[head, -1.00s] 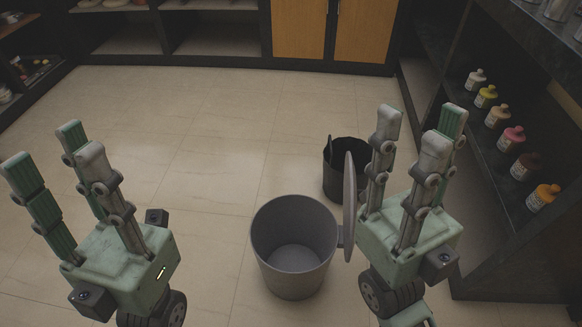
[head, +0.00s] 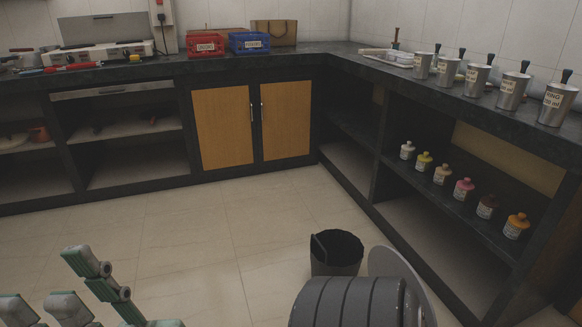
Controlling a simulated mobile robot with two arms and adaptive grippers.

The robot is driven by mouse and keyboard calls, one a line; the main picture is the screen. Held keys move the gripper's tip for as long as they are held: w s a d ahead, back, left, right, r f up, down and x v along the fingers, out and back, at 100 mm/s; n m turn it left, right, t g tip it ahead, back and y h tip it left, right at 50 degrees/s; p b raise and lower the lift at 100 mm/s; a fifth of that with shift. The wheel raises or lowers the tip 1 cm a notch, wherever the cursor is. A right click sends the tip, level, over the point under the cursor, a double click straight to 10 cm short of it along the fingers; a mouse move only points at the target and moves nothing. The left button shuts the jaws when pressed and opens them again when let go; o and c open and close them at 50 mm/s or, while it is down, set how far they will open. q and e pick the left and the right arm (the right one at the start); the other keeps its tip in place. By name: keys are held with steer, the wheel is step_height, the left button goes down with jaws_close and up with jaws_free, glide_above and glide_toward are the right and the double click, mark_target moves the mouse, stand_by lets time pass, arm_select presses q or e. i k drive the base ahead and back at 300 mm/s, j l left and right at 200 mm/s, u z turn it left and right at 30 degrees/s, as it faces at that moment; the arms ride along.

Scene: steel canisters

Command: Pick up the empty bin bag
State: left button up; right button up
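A black, open-topped thing with an uneven rim (head: 337,252) stands upright on the floor right of centre. It looks like the bin bag, but I cannot tell whether it is a bag alone or a lined bin. Its inside is too dark to read.
Dark shelving with several coloured bottles (head: 463,188) runs along the right; steel canisters (head: 512,88) stand on the counter above. Wooden cabinet doors (head: 254,123) close the back. The tiled floor (head: 220,235) left of the black thing is clear.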

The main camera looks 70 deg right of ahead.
mark_target(335, 253)
steer(key=i+j+z, duration=0.15)
steer(key=i, duration=0.3)
steer(key=i+j+z, duration=0.15)
steer(key=i, duration=0.25)
steer(key=i+l+z, duration=0.15)
steer(key=i+z, duration=0.15)
steer(key=z, duration=0.2)
steer(key=i+z, duration=0.3)
steer(key=z, duration=0.15)
steer(key=i+z, duration=0.3)
steer(key=z, duration=0.2)
steer(key=i+j+z, duration=0.2)
steer(key=z, duration=0.25)
steer(key=i+z, duration=0.65)
steer(key=z, duration=0.25)
